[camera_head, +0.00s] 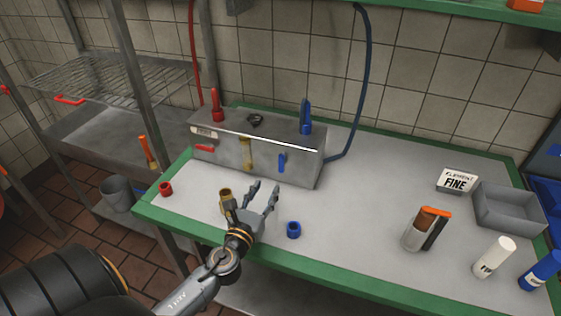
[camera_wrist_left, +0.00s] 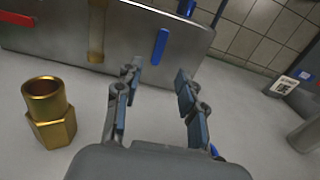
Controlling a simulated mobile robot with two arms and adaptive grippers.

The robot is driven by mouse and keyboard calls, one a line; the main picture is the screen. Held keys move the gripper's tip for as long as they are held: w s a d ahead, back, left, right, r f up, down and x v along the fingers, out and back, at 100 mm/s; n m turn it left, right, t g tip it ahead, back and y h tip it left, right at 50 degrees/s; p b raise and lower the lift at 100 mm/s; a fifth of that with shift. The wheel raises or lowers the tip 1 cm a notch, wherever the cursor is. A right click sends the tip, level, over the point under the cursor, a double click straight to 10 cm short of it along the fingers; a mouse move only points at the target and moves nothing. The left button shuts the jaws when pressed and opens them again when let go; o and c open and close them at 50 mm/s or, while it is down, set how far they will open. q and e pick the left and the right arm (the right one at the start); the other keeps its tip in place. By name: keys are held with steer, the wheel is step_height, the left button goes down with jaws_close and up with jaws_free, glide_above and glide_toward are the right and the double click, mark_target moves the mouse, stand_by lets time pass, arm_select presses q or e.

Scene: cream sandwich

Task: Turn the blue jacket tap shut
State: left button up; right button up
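The blue tap lever (camera_head: 282,162) is on the front face of the grey metal box (camera_head: 215,165), at its right end, and hangs down. In the left wrist view the blue lever (camera_wrist_left: 160,46) stands almost upright, slightly tilted, just beyond my fingers. My left gripper (camera_head: 264,194) is in front of the box, open and empty, its fingers pointing at the box with the lever ahead of them. In the left wrist view the two fingertips (camera_wrist_left: 158,82) are spread apart and a gap to the lever shows. My right gripper is not in view.
A brass fitting (camera_head: 226,197) stands left of my left gripper, and a blue ring (camera_head: 293,230) lies to its right. A red lever (camera_head: 205,149) and brass spout (camera_head: 247,153) share the box front. A grey tray (camera_head: 509,209) and canisters stand at right.

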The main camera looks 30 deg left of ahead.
arm_select(q)
glide_toward(281, 163)
steer(key=w, duration=0.3)
steer(key=x, duration=0.2)
steer(key=p+x, duration=0.1)
steer(key=x, duration=0.2)
steer(key=shift+a, duration=0.4)
steer(key=shift+w+r, duration=0.1)
steer(key=shift+w, duration=0.1)
steer(key=shift+w+a, duration=0.1)
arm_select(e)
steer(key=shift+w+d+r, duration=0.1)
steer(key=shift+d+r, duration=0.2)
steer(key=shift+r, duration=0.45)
arm_select(q)
steer(key=shift+c, duration=0.9)
jaws_close()
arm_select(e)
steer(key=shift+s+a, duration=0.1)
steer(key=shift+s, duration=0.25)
